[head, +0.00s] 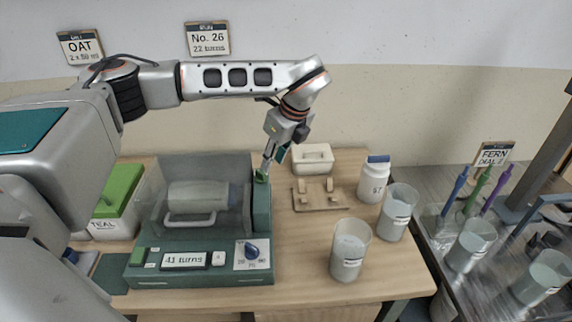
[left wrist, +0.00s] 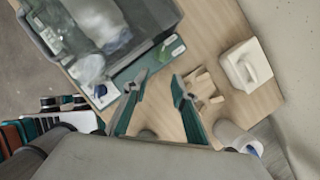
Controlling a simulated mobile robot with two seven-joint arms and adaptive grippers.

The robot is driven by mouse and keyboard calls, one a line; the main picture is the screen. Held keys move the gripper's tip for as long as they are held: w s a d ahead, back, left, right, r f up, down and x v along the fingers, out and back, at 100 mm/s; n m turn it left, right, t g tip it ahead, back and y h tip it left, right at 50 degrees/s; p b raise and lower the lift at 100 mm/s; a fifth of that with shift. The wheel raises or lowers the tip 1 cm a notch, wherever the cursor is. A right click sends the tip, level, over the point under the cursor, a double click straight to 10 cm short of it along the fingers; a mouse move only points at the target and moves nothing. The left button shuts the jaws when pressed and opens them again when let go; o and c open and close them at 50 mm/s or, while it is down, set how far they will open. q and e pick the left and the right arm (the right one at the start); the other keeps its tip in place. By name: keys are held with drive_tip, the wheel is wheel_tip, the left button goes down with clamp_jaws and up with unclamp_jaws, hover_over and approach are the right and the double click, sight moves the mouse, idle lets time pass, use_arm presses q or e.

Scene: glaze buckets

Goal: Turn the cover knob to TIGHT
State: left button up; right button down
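The teal machine (head: 200,272) stands on the wooden table with a clear cover (head: 205,170) over a grey jar lying on its side. A small green knob (head: 261,177) shows on top of its right-hand housing, partly hidden by my gripper. In the left wrist view, the housing top carries a pale label plate with a green part (left wrist: 178,50), beyond the fingertips. I cannot read its setting. My left gripper (head: 265,168) is above the housing, fingers apart and empty (left wrist: 160,78). My right gripper is out of view.
A wooden rest (head: 320,200), a white lidded box (head: 312,158), a white jar (head: 374,180) and two cups (head: 350,250) stand right of the machine. A green-lidded TEAL tub (head: 118,195) stands left. A metal bench with more cups is at far right.

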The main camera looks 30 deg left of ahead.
sight(264, 174)
use_arm(q)
drive_tip(key=shift+a+r+p+x, duration=0.1)
drive_tip(key=shift+a+p+x, duration=0.1)
drive_tip(key=shift+x, duration=1.05)
drive_tip(key=shift+a+r+p+x, duration=0.1)
drive_tip(key=shift+a+p+x, duration=0.1)
drive_tip(key=shift+x, duration=1)
drive_tip(key=shift+a+p+x, duration=0.2)
drive_tip(key=shift+x, duration=1.05)
drive_tip(key=shift+w, duration=0.15)
clamp_jaws()
